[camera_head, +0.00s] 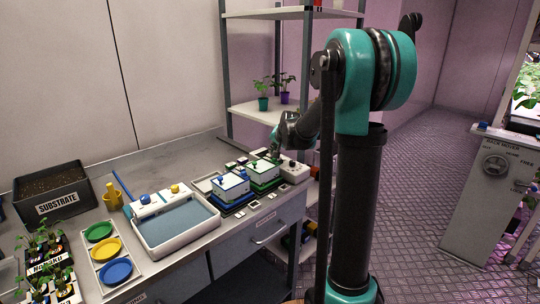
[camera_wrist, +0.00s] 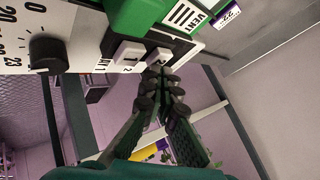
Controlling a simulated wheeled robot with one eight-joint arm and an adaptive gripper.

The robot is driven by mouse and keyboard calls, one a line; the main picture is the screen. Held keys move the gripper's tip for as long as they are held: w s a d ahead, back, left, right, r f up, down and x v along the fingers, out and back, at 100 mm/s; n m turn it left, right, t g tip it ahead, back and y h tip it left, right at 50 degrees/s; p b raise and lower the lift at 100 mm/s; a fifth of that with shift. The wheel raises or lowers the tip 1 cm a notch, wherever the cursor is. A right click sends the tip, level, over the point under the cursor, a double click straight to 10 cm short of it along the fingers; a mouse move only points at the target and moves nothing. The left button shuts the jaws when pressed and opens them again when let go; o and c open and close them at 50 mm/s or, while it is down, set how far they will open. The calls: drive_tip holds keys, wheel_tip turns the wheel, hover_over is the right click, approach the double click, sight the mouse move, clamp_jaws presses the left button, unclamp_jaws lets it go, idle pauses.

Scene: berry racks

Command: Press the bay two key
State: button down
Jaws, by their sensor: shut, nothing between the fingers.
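In the head view, my gripper (camera_head: 276,157) is small and dark above the back of the bench, by the white panel with a knob (camera_head: 292,168). The keys cannot be made out there.
A dial (camera_wrist: 47,52) sits on the panel left of the keys. White-topped boxes (camera_head: 230,185) stand beside the panel; a shelf (camera_head: 262,112) with potted plants rises behind.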

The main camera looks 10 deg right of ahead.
drive_tip(key=shift+r, duration=0.15)
drive_tip(key=shift+r, duration=3)
